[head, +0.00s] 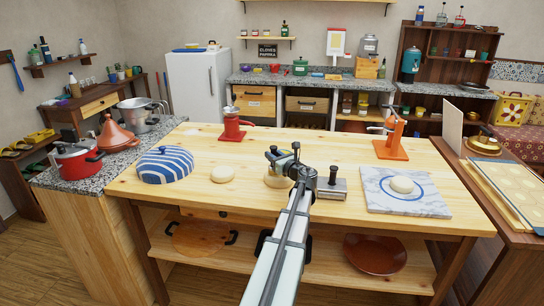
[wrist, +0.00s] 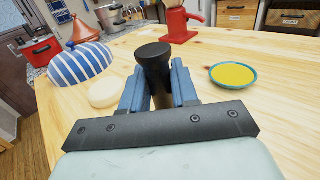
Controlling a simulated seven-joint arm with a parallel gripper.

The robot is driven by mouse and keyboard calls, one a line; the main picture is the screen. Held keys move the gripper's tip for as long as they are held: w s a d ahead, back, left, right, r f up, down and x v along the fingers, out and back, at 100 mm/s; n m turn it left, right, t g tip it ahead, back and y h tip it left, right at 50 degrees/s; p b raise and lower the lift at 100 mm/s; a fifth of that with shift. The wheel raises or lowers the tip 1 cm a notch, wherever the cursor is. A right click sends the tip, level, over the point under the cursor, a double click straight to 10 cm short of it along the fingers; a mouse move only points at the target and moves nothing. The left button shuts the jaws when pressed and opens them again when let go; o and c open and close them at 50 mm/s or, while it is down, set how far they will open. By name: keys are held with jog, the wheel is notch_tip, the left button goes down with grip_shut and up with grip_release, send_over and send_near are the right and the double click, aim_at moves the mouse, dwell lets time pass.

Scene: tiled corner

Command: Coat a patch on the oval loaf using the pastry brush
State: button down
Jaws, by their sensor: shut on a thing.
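My gripper (head: 281,160) is over the middle of the wooden table. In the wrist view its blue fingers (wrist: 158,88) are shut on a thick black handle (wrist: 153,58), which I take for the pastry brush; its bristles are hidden. A shallow blue-rimmed dish of yellow liquid (wrist: 233,75) stands right of the fingers in the wrist view.
A pale round piece (head: 222,174) and a blue-striped dome (head: 165,165) lie left of my gripper. A red pump-like device (head: 233,124) and an orange one (head: 391,138) stand at the back.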

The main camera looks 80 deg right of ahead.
jog(key=shift+s+a, duration=0.15)
jog(key=shift+s, duration=1.25)
jog(key=shift+s+a, duration=0.1)
jog(key=shift+s, duration=1.25)
jog(key=shift+s+r, duration=0.15)
jog(key=shift+s, duration=0.05)
notch_tip(320, 180, up, 8)
jog(key=shift+w, duration=0.1)
